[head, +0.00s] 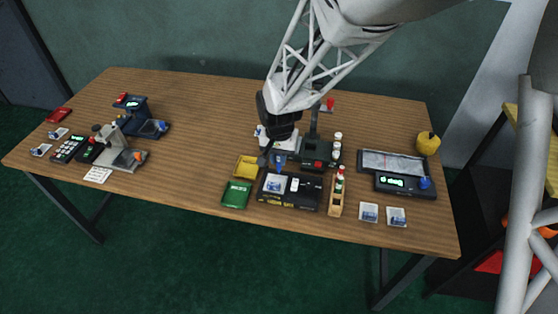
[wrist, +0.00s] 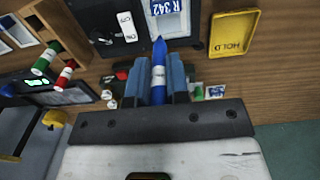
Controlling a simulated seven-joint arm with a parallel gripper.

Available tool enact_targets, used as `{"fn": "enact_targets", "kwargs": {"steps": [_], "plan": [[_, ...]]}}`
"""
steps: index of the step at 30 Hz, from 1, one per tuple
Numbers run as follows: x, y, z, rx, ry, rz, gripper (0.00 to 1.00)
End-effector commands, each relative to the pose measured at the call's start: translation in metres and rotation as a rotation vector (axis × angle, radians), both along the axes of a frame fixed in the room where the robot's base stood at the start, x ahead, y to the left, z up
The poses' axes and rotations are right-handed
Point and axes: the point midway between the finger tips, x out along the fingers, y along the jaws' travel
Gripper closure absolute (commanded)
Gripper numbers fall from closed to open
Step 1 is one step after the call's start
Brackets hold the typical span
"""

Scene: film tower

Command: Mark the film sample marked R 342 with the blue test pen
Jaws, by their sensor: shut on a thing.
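My gripper (wrist: 160,75) is shut on the blue test pen (wrist: 158,73), whose pointed tip faces the black box. The pen also shows below my gripper in the head view (head: 279,163). The film sample marked R 342 (wrist: 166,12) lies on the black box (wrist: 122,47) beside an ON/OFF switch (wrist: 127,27). In the head view the sample (head: 275,184) lies on the box's left part. In the wrist view the pen tip appears at the sample's near edge. I cannot tell whether it touches.
A yellow HOLD tray (head: 246,167) and green box (head: 237,194) stand left of the black box. A wooden rack (head: 336,206) with red and green pens stands right. Two other samples (head: 369,212) (head: 396,217) lie near the front edge, before a lit device (head: 405,187).

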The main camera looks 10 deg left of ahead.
Motion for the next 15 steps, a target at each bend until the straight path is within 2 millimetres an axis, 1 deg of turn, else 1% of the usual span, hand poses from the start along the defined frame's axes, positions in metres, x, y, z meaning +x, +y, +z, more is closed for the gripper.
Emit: {"fn": "enact_targets", "kwargs": {"steps": [7,15], "plan": [[0.000,0.000,0.012,0.000,0.000,0.000,1.00],[0.000,0.000,0.015,0.000,0.001,0.000,1.00]]}}
